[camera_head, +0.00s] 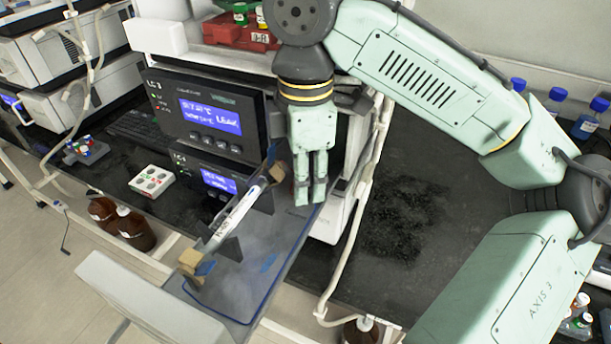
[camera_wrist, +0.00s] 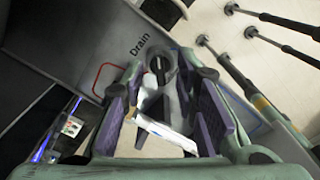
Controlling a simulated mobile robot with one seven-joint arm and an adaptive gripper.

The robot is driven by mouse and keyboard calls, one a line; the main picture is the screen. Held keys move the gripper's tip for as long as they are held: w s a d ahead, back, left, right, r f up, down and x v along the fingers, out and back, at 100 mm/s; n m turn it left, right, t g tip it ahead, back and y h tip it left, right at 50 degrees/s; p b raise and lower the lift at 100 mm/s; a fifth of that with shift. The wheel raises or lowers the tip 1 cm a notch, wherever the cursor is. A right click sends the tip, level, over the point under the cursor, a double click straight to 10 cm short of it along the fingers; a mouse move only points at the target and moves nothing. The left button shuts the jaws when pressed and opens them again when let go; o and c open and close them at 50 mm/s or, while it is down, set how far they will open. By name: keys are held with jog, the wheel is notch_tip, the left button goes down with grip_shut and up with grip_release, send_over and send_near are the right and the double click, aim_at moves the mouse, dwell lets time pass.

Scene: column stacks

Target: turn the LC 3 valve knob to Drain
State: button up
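In the wrist view a dark valve knob (camera_wrist: 158,68) with a grey rounded surround sits between and beyond my fingertips. The printed word Drain (camera_wrist: 140,44) is beside it, at its upper left, near a red outline. My gripper (camera_wrist: 160,100) is open, with a purple-padded finger on each side; I cannot tell whether either pad touches the knob. In the head view my gripper (camera_head: 309,196) points down at the right of the LC 3 unit (camera_head: 205,112), which has a lit blue screen. The knob is not clear there.
A labelled column (camera_head: 237,217) between brown clamp blocks slants just left of my gripper. A second unit (camera_head: 215,180) is below LC 3. A white button box (camera_head: 152,181) and brown bottles (camera_head: 133,229) are at left.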

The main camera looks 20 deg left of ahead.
notch_tip(320, 180, up, 12)
jog(key=shift+f, duration=0.15)
dwell(0.7)
